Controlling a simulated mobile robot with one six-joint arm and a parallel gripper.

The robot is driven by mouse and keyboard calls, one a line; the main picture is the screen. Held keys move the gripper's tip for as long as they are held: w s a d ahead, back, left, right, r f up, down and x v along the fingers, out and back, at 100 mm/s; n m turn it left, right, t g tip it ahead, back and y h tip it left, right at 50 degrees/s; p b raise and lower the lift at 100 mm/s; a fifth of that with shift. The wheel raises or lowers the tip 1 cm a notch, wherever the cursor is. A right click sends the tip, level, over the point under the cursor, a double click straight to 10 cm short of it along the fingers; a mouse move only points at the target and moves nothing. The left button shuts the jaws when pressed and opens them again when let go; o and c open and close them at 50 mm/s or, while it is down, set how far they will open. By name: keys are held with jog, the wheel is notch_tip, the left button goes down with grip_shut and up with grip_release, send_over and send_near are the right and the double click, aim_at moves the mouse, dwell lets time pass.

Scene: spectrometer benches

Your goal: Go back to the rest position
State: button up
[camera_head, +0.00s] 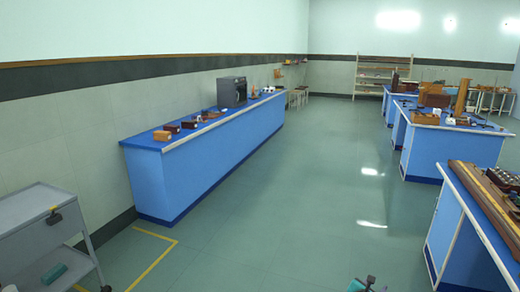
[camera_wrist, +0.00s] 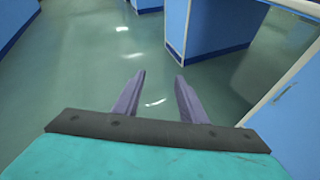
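My gripper (camera_wrist: 160,97) shows in the wrist view with its two purple-grey fingers apart and nothing between them. It is over the bare green floor. In the head view, only a small green and dark part of my arm's end (camera_head: 366,285) shows at the bottom edge, so the fingers cannot be made out there.
A long blue bench (camera_head: 205,165) with a dark box (camera_head: 232,91) runs along the left wall. A grey cart (camera_head: 45,232) stands at the lower left. Blue benches (camera_head: 448,150) line the right side. The floor aisle (camera_head: 290,190) between is clear.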

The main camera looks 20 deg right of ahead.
jog(key=w+a+f+m+y+b, duration=0.1)
jog(key=w+a+f, duration=0.2)
jog(key=a+f, duration=0.4)
jog(key=w+a+f+m+y+b, duration=0.15)
jog(key=a+f, duration=0.25)
jog(key=a, duration=0.4)
jog(key=s+a+f+m+g+y, duration=0.3)
jog(key=a+f, duration=0.9)
jog(key=a, duration=0.4)
jog(key=s+a+f+m+g+y, duration=0.3)
jog(key=s+a+m, duration=0.5)
jog(key=s+a, duration=0.3)
jog(key=s+a+f+m+g+y+b, duration=0.1)
jog(key=s+a+f+m+g+y, duration=0.2)
jog(key=s+a, duration=0.7)
notch_tip(320, 180, down, 2)
jog(key=s+m+g, duration=0.1)
jog(key=m+g, duration=0.1)
jog(key=m, duration=0.2)
jog(key=shift+s+a+f+m+g+y, duration=0.15)
jog(key=shift+s+a+m+g+y, duration=0.15)
jog(key=shift+a+m+y, duration=0.1)
jog(key=shift+c, duration=0.9)
